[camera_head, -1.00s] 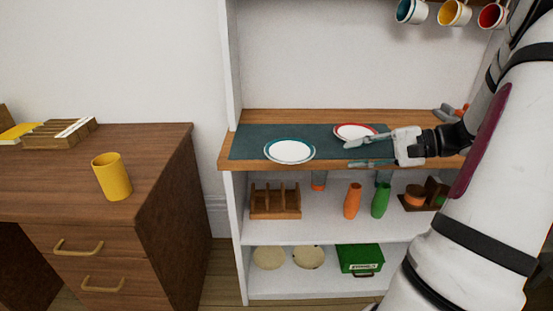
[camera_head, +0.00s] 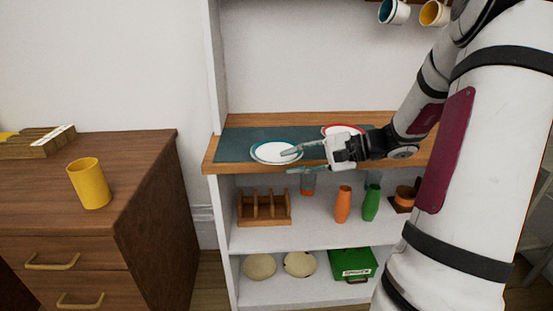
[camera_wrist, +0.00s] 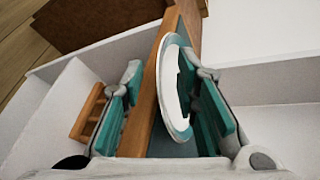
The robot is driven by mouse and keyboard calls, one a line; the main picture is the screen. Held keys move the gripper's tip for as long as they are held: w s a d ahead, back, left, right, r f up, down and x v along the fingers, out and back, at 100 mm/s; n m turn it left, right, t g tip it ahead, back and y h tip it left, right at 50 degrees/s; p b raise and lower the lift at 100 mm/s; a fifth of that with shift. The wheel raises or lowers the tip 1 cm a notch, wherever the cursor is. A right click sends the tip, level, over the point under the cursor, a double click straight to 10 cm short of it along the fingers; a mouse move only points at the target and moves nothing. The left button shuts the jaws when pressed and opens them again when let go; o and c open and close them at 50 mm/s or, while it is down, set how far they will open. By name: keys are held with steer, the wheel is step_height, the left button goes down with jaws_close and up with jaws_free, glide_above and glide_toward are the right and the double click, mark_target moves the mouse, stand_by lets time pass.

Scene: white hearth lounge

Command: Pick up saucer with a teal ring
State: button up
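The white saucer with a teal ring (camera_head: 270,153) lies on the dark mat (camera_head: 236,146) on the wooden shelf top, near its front edge. My gripper (camera_head: 290,161) is open, reaching in from the right. In the head view one finger overlaps the saucer's right part, and the other is lower, in front of the shelf edge. In the wrist view the saucer (camera_wrist: 171,85) shows between the fingers of my gripper (camera_wrist: 160,80), partly hidden by the right finger. I cannot tell whether that finger touches it. A red-ringed saucer (camera_head: 342,130) lies behind, partly hidden by my gripper.
Cups (camera_head: 393,12) hang above. A yellow cup (camera_head: 89,184) stands on the brown desk (camera_head: 130,160) at left.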

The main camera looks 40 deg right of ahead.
jaws_close()
steer(key=shift+r, duration=0.1)
stand_by(0.3)
steer(key=shift+r, duration=0.25)
steer(key=s+r+p, duration=0.4)
steer(key=s+p, duration=0.1)
steer(key=s, duration=1.1)
steer(key=shift+r, duration=0.15)
steer(key=shift+w, duration=0.15)
